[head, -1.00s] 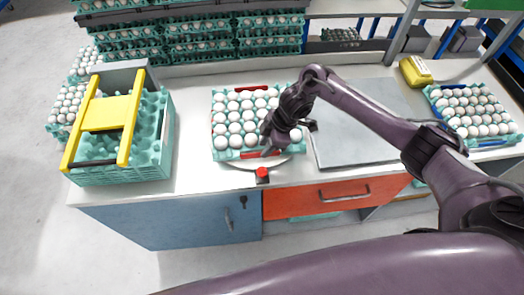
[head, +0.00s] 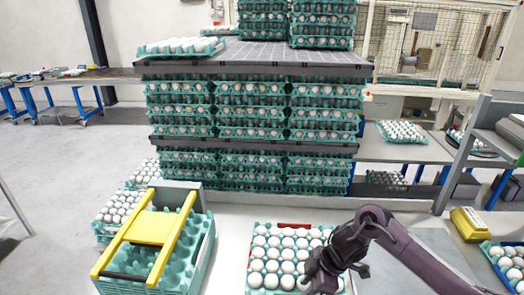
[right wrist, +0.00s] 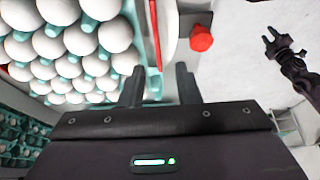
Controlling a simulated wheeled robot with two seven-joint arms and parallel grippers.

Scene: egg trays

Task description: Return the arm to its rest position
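My right gripper (head: 312,286) is at the right side of an egg tray (head: 312,228) on the white counter. In the right wrist view its two fingers (right wrist: 158,78) stand apart with nothing between them. White eggs (right wrist: 78,40) fill the tray beside them; one finger is near the tray's edge, and contact cannot be told. My left gripper does not show in the head view. A dark gripper, which I take to be my left one, shows in the right wrist view (right wrist: 272,38), fingers apart and empty, above the pale floor.
A teal crate with a yellow handle (head: 152,229) stands left on the counter. Stacked egg trays (head: 250,110) rise behind. A yellow box (head: 468,224) and another egg tray (head: 513,262) are at right. A red button (right wrist: 201,38) is close to my right gripper.

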